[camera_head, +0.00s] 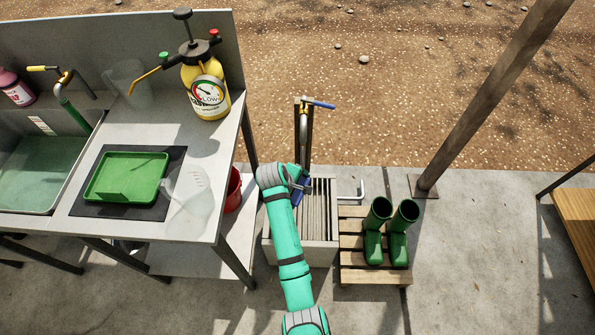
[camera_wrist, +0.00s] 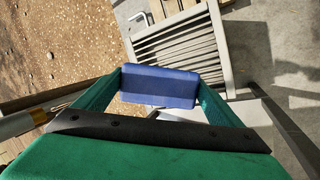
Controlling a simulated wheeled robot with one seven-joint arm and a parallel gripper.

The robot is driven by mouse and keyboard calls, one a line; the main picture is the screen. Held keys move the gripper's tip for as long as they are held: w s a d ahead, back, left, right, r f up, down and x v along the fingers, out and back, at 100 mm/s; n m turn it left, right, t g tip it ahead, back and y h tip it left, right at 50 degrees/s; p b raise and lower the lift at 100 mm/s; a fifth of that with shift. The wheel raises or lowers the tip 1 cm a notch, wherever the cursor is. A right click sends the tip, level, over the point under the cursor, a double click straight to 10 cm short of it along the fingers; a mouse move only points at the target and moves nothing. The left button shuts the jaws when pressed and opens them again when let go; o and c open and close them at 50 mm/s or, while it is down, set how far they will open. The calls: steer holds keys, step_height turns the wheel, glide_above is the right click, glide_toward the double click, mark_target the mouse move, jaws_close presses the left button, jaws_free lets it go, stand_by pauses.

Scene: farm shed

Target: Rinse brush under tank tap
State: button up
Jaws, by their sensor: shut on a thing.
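My gripper (camera_head: 297,184) is shut on a blue brush (camera_wrist: 158,88), held between its two green fingers. In the head view the brush (camera_head: 303,191) is partly hidden by my wrist and sits over the slatted grate (camera_head: 319,212). The tap (camera_head: 303,124), a metal pipe on a dark post with a blue lever (camera_head: 319,104), stands just behind my gripper. In the wrist view a brass and grey pipe piece (camera_wrist: 18,124) shows at the left, apart from the brush. I see no running water. The bristles cannot be made out.
Left is a metal bench (camera_head: 135,210) with a yellow sprayer (camera_head: 207,88), a green tray (camera_head: 127,177) and a clear jug (camera_head: 190,194). A red bucket (camera_head: 233,190) is beneath its right side. Green boots (camera_head: 374,246) stand on a wooden pallet (camera_head: 353,258) right of the grate. A post (camera_head: 490,95) rises farther right.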

mark_target(298, 197)
steer(key=shift+s+r, duration=0.1)
steer(key=shift+s+d+r, duration=0.1)
steer(key=shift+s+r, duration=0.85)
steer(key=shift+s, duration=0.25)
steer(key=shift+s+r, duration=0.95)
steer(key=shift+s, duration=0.2)
